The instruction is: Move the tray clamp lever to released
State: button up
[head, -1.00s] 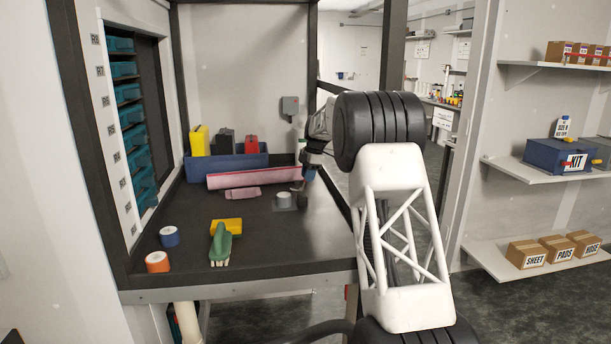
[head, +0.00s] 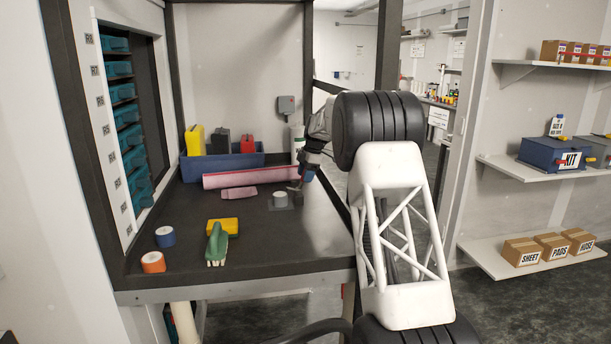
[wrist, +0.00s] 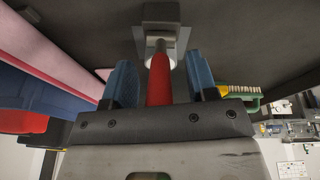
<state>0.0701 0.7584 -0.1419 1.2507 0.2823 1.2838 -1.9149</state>
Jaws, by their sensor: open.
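The tray clamp shows in the head view as a small grey base with a pale round part (head: 280,199), on the right of the dark bench top. In the wrist view its grey block (wrist: 160,12) is at the top centre. The clamp lever has a red handle (wrist: 159,80) on a grey shaft and points from the block toward my gripper. My gripper (wrist: 161,80) is open, with a blue finger on each side of the red handle and a visible gap on both sides.
A pale bottle (head: 297,142) stands behind my gripper. The front right bench is clear.

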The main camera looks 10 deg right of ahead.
jog(key=v, duration=0.7)
jog(key=shift+r, duration=0.35)
jog(key=shift+d, duration=0.1)
jog(key=shift+s, duration=0.1)
jog(key=c, duration=0.8)
jog(key=shift+a+r+m, duration=0.1)
jog(key=shift+a+m, duration=0.2)
jog(key=shift+m, duration=0.1)
grip_shut()
jog(key=s+a+r+m+t+h, duration=0.2)
jog(key=a+m, duration=0.3)
jog(key=m, duration=0.4)
jog(key=s+a+r+m+t+h, duration=0.2)
jog(key=s+a+r+m+h, duration=0.1)
jog(key=m, duration=0.6)
jog(key=shift+s+a+t+h, duration=0.45)
jog(key=shift+a+h, duration=0.65)
jog(key=shift+a, duration=0.6)
